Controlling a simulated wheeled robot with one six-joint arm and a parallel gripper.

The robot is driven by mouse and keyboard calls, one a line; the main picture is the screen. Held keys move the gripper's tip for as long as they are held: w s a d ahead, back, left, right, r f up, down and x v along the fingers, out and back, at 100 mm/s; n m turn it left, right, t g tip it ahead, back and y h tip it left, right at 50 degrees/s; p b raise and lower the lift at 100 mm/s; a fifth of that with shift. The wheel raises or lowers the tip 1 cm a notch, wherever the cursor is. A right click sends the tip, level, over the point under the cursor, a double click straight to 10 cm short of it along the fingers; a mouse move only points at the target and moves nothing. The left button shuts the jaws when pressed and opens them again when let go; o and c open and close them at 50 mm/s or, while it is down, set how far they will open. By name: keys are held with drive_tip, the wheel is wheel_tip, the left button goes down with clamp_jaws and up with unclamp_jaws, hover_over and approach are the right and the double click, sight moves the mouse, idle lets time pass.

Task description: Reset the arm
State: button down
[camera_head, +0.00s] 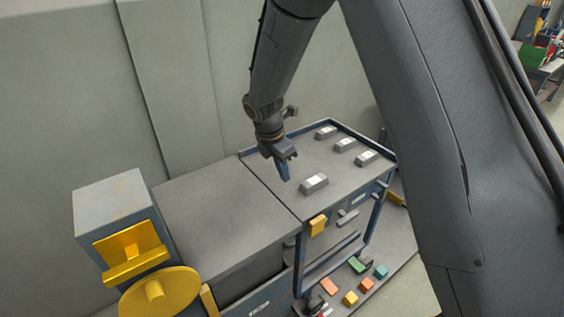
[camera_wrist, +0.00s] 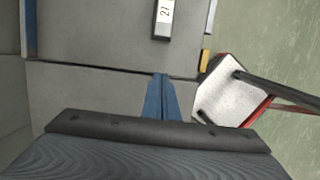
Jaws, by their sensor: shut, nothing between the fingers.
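My gripper (camera_head: 284,172) hangs below my dark arm over the grey workbench top in the head view. Its blue fingers are together and empty. In the wrist view the shut fingers (camera_wrist: 161,97) point toward a seam in the grey surface. A grey block with a white label (camera_head: 314,183) lies on the top to the right of the fingers, apart from them. A labelled block (camera_wrist: 163,18) also shows at the top edge of the wrist view.
Several more grey blocks (camera_head: 345,145) lie on the blue-rimmed bench (camera_head: 330,122). A grey box with yellow parts (camera_head: 112,205) stands at left. Coloured blocks (camera_head: 350,298) lie on a low shelf. In the wrist view a white, red-edged object (camera_wrist: 222,92) is at right.

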drive_tip(key=s+d+r+m, duration=0.3)
drive_tip(key=s+d+m, duration=0.1)
drive_tip(key=s+m, duration=0.4)
drive_tip(key=s+d+r+m+y, duration=0.1)
drive_tip(key=s+d+r+m, duration=0.1)
drive_tip(key=s+d+m, duration=0.3)
drive_tip(key=s+d+r+m+y, duration=0.1)
drive_tip(key=s+d+r+m, duration=0.2)
drive_tip(key=s+m, duration=0.7)
drive_tip(key=shift+s+d+r+m, duration=0.35)
drive_tip(key=shift+d+m, duration=0.35)
drive_tip(key=shift+d, duration=0.3)
